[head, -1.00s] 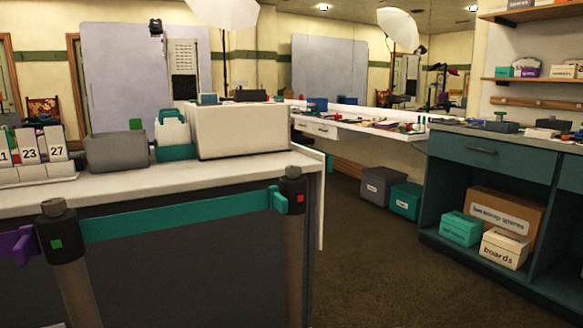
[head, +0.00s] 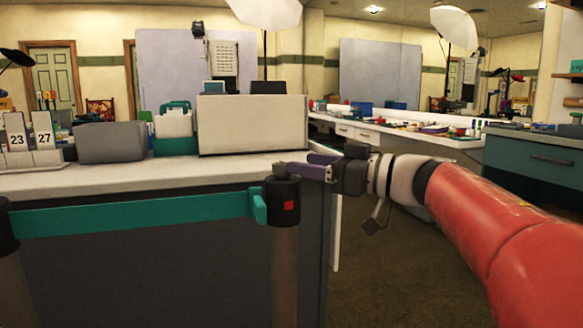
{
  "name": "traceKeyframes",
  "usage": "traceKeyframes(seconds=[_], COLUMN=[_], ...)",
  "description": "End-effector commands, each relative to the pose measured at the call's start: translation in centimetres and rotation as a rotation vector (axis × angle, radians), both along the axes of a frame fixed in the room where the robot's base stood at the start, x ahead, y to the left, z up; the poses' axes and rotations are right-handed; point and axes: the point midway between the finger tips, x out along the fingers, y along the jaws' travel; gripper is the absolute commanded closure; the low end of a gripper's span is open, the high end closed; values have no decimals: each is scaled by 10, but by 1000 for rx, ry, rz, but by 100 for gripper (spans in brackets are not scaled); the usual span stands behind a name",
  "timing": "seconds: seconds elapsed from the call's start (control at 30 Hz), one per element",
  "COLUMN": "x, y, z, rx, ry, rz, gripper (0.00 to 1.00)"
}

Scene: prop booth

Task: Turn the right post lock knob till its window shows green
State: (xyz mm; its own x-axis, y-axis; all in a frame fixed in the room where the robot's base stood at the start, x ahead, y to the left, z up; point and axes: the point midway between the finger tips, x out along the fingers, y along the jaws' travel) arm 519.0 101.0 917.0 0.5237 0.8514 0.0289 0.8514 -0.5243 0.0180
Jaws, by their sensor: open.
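The right post (head: 284,265) stands at the counter's front corner with a black head (head: 283,203). Its small window (head: 289,205) shows red. My gripper (head: 283,170) reaches in from the right with its fingers level, at the top of this post. It is open, and its fingertips are at the lock knob's place. The knob is mostly hidden by the fingers, and I cannot tell whether they touch it. A teal belt (head: 135,215) runs from the left post (head: 8,235) to a teal clip (head: 259,206) on the right post's head.
Behind the posts is a white-topped counter (head: 120,180) with a white box (head: 252,125), a grey bin (head: 110,142) and number cards (head: 30,140). A teal cabinet (head: 535,160) stands at the right. Brown floor (head: 385,285) is open beneath my arm.

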Motion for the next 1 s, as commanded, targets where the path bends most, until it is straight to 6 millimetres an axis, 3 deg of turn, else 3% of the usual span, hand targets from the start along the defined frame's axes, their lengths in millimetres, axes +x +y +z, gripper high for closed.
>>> traceKeyframes(seconds=[0.17,0.6,1.0], x=[0,30,34], y=[10,64,71], z=[-7,-7,-6], rx=[-18,-16,-15], ry=[34,31,31], rz=[52,49,46], gripper=[43,43,45])
